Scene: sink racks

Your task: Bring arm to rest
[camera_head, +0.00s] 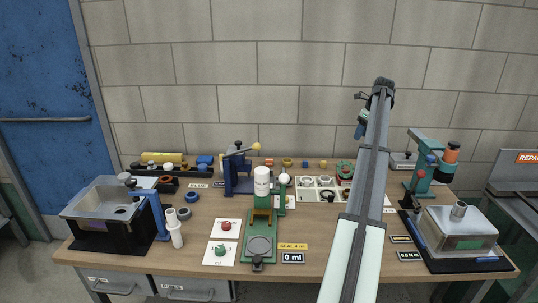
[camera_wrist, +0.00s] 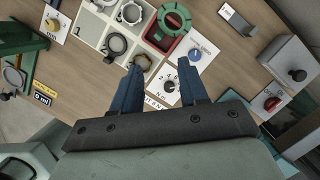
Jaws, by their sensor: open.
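My gripper (camera_wrist: 158,78) is open, with its two blue fingers apart and nothing between them in the wrist view. In the head view my arm rises from the bottom edge, right of centre, and my gripper (camera_head: 361,126) hangs in the air before the wall, above the back of the workbench (camera_head: 330,240). My arm hides part of the right half of the bench.
A metal sink box (camera_head: 105,200) stands at the left and a grey box (camera_head: 458,232) at the right. A green stand (camera_head: 261,225) with a white bottle (camera_head: 262,180) is in the middle. A white tray of rings (camera_head: 318,186) and a teal press (camera_head: 418,165) stand near my arm.

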